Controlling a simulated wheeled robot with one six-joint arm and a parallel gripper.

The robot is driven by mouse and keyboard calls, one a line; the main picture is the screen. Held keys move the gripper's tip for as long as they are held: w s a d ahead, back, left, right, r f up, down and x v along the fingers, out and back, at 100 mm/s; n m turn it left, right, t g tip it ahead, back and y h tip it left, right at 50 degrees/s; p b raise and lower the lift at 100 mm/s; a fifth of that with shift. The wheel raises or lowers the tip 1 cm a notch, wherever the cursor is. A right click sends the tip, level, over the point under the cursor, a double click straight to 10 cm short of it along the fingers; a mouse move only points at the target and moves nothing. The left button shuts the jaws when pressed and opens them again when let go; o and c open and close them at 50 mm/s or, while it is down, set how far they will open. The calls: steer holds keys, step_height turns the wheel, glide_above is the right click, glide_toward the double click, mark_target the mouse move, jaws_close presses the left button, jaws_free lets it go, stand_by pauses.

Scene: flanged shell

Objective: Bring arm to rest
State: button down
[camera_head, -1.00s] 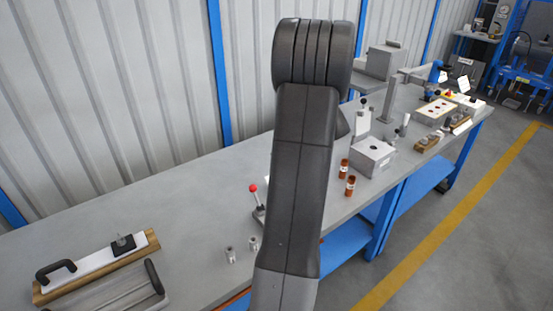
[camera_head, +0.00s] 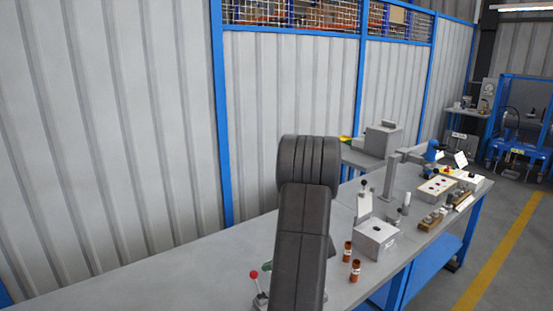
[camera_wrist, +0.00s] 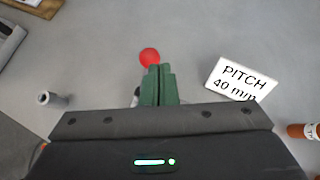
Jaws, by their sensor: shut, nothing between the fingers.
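My gripper (camera_wrist: 157,86) shows in the wrist view as two green fingers pressed together with nothing between them. It points down over the grey workbench (camera_head: 170,288). In that view a red ball knob (camera_wrist: 149,57) lies just beyond the fingertips; I cannot tell whether they touch. In the head view my dark arm stands raised in the middle and hides part of the bench. The gripper itself is mostly hidden there behind the arm. The red-knobbed lever (camera_head: 254,275) shows just left of the arm.
Two orange-brown cylinders (camera_head: 354,270) stand right of my arm, near a grey box (camera_head: 375,240). A corrugated wall (camera_head: 110,130) runs behind the bench. Bench space at left is clear.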

steer(key=s, duration=0.1)
steer(key=s+d+f, duration=0.1)
steer(key=s, duration=0.1)
steer(key=s+f, duration=0.1)
steer(key=shift+s+d+b, duration=0.15)
steer(key=shift+s+b, duration=0.05)
steer(key=shift+b, duration=0.15)
steer(key=shift+w, duration=0.1)
